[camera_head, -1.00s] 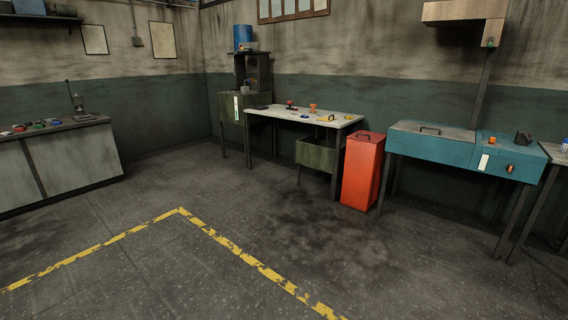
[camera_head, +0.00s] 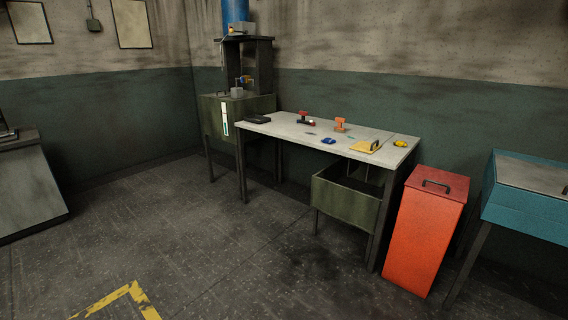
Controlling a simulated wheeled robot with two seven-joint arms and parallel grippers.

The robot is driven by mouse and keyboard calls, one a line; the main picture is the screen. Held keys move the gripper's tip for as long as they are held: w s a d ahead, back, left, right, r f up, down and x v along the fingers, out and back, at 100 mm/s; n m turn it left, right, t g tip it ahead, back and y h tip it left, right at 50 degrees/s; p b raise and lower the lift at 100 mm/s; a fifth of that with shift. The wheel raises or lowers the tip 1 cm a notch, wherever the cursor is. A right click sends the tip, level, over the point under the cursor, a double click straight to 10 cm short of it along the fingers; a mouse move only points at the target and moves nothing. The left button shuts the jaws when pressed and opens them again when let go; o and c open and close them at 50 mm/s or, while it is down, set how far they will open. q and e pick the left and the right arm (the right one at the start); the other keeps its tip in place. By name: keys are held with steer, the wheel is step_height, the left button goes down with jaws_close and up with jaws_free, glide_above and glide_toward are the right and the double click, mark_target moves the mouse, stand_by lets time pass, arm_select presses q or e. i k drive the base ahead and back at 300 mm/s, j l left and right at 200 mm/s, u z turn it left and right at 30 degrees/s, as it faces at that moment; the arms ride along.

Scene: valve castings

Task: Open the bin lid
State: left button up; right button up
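A tall orange-red bin (camera_head: 424,240) stands on the floor at the right, between the pale-topped table and a blue unit. Its red lid (camera_head: 438,184) lies shut on top and has a dark handle (camera_head: 437,184). The front and left faces of the bin show. Neither of my grippers is in view.
The table (camera_head: 275,126) holds a yellow plate with a handle (camera_head: 365,146), red and orange parts and small items. An open green box on legs (camera_head: 345,205) stands beneath it. The blue unit (camera_head: 525,200) is close on the bin's right. The floor (camera_head: 215,260) ahead is clear.

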mark_target(440, 177)
steer(key=i+j+z, duration=0.25)
steer(key=i, duration=0.25)
steer(key=i+j+z, duration=0.1)
steer(key=i+z, duration=0.15)
steer(key=i, duration=0.2)
steer(key=i+j+z, duration=0.25)
steer(key=i, duration=0.2)
steer(key=j, duration=0.05)
